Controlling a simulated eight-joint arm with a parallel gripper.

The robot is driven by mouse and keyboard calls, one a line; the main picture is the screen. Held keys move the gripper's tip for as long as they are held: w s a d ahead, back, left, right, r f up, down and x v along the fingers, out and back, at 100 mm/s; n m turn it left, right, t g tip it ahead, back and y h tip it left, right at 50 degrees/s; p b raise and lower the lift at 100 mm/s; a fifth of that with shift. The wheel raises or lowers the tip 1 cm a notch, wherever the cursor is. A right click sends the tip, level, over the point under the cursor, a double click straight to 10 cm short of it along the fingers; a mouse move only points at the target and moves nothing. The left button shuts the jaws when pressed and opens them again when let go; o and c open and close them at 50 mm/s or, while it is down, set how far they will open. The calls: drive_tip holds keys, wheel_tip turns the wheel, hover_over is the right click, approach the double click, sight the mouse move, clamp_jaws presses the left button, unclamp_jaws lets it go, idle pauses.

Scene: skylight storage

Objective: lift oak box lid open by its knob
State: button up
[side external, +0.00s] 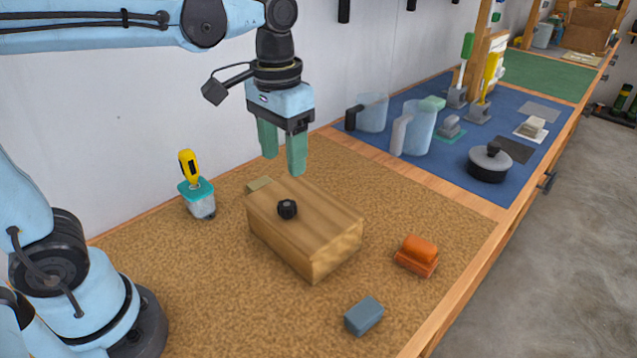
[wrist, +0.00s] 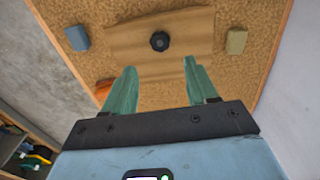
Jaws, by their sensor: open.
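The oak box (side external: 330,249) sits on the tan cork-like bench surface with its lid (side external: 318,207) closed. A black knob (side external: 287,209) stands on the lid. My gripper (side external: 282,165) is above and behind the box in the side view, fingers pointing down, apart from the knob. In the wrist view the green fingers of my gripper (wrist: 158,72) are spread and empty. The knob (wrist: 160,41) lies ahead of the gap between them, on the wooden box top (wrist: 190,62).
An orange block-like object (side external: 416,254) and a grey-blue block (side external: 364,316) lie right and front of the box. A yellow-handled tool in a teal-topped holder (side external: 197,190) stands left. A small olive block (side external: 259,184) is behind the box. A blue mat (side external: 460,165) holds pitchers and a pot.

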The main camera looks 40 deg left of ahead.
sight(287, 204)
drive_tip(key=shift+f, duration=4.35)
drive_tip(key=c, duration=0.7)
drive_tip(key=shift+c, duration=0.2)
drive_tip(key=shift+r, duration=0.15)
